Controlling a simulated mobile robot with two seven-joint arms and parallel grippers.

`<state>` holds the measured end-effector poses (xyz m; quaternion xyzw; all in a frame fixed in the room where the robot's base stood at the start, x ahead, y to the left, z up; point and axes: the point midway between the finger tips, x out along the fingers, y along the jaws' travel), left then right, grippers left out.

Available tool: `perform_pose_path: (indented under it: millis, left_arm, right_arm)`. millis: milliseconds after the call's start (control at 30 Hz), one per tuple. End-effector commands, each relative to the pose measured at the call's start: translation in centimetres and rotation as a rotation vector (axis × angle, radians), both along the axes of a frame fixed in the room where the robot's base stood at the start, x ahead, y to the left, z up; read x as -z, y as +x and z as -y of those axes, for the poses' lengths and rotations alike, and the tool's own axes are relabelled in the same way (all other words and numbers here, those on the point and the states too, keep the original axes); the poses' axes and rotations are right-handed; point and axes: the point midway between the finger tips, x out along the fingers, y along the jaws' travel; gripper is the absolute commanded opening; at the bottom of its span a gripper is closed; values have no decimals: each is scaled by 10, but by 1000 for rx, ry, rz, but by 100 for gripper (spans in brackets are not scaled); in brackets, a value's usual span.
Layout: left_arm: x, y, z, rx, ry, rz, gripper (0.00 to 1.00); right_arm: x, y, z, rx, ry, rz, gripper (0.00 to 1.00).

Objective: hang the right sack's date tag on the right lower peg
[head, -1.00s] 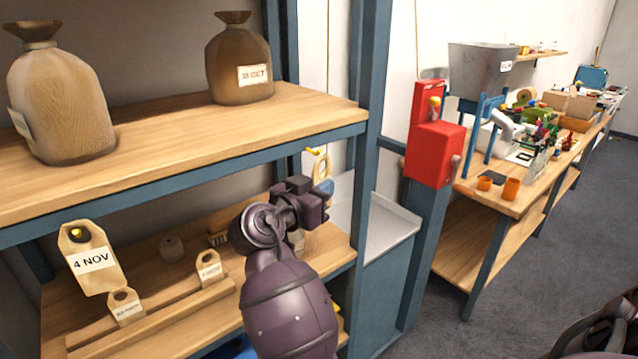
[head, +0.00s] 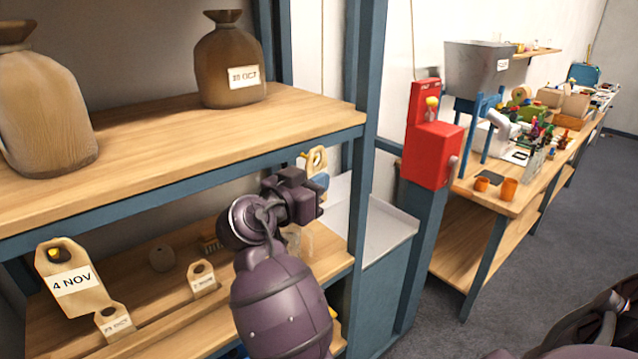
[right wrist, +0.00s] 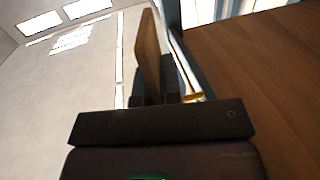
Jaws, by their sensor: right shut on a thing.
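My right gripper (head: 312,190) is shut on a tan wooden tag (head: 317,158) with a hole at its top, held upright just above the jaws beside the shelf post. The tag shows edge-on between the fingers in the right wrist view (right wrist: 149,55), so its print cannot be read. The right sack (head: 230,70), brown and tied, stands on the upper shelf with a white date label. The right lower peg is not clearly visible in the head view. A small yellow piece (right wrist: 191,97) shows beside the fingers in the right wrist view; I cannot tell whether it is the peg.
A 4 NOV tag (head: 76,283) hangs on a yellow-tipped peg (head: 55,254) at left. Another sack (head: 42,105) stands on the upper shelf (head: 165,135). A blue post (head: 367,130) and red box (head: 430,150) are right of my gripper.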

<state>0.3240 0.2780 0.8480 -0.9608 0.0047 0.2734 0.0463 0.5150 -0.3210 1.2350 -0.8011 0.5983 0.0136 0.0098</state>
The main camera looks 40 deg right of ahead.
Motion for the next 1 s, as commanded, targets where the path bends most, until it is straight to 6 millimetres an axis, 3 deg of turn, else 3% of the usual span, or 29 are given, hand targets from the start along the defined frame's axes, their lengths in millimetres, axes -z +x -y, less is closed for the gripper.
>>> perform_pose_path:
  millis: [1000]
  left_arm:
    - [9, 1, 1, -1, -1, 0, 100]
  right_arm:
    - [14, 21, -2, 0, 0, 0, 0]
